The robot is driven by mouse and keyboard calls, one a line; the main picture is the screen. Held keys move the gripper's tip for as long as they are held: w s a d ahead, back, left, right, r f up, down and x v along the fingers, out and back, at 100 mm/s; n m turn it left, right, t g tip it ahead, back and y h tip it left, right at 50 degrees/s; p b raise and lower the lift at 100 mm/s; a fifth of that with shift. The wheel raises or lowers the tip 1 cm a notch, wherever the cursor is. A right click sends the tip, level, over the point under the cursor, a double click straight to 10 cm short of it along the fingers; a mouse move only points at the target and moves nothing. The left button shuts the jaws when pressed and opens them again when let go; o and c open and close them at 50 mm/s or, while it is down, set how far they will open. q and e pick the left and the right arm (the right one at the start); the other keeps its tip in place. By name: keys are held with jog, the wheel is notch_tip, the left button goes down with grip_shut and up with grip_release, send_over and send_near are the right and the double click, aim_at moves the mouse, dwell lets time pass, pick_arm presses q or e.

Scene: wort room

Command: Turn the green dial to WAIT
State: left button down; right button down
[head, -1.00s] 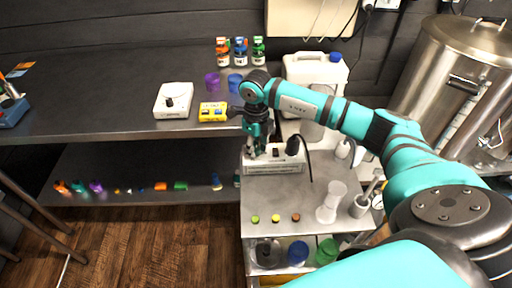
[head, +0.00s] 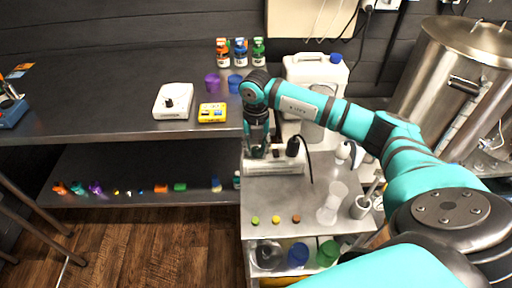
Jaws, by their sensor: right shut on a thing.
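A white box-shaped device (head: 285,166) stands at the back of the small steel cart, with a dark upright part (head: 293,146) at its right end. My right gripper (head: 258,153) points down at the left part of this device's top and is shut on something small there. The fingers hide what they hold; by its place it appears to be the dial, but I see no green on it and cannot read any marking such as WAIT. My left gripper is not in view.
The steel bench (head: 110,90) at left holds a white device with a black knob (head: 172,101), a yellow device (head: 212,113), cups and bottles. The cart top (head: 275,195) bears small caps and clear vessels. A large steel kettle (head: 450,80) stands at right.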

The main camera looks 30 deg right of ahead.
aim_at(256, 149)
jog(key=shift+d+r+m, duration=0.1)
jog(key=shift+m, duration=2)
jog(key=shift+w, duration=0.1)
jog(key=c, duration=1)
grip_release()
notch_tip(256, 149, up, 12)
